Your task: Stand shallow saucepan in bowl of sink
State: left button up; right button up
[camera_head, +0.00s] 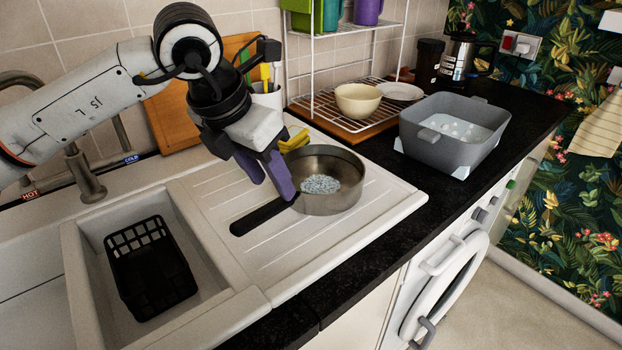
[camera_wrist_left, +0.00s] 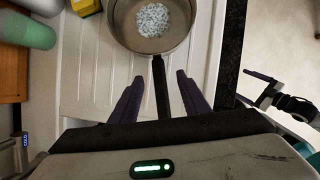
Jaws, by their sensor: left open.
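The shallow saucepan (camera_head: 331,187) sits upright on the ribbed draining board (camera_head: 232,194), with pale speckled stuff on its inside bottom. Its black handle (camera_head: 262,216) points left toward the sink. The sink bowl (camera_head: 88,262) is at lower left and holds a black basket (camera_head: 148,268). My left gripper (camera_head: 266,178) is open, with purple fingers, above and behind the handle. In the left wrist view the saucepan (camera_wrist_left: 151,38) is ahead, and its handle (camera_wrist_left: 160,88) runs between the two open fingers (camera_wrist_left: 158,98). My right gripper is not in the head view.
A grey tub (camera_head: 455,134) stands on the black counter at right. A wire rack (camera_head: 345,107) with a cream bowl (camera_head: 357,100) and plate is behind the saucepan. A yellow object (camera_head: 295,140) lies close behind it. The tap (camera_head: 84,175) stands behind the sink.

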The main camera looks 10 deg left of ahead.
aim_at(279, 200)
pick_arm(q)
jog(key=shift+d+f, duration=0.15)
jog(key=shift+f, duration=0.4)
jog(key=x, duration=0.3)
jog(key=p+x, duration=0.1)
jog(key=x, duration=0.1)
jog(key=shift+a, duration=0.25)
jog(key=shift+w+d+f, duration=0.1)
jog(key=shift+w+f, duration=0.1)
jog(key=shift+f, duration=0.4)
grip_shut()
jog(key=shift+r, duration=0.15)
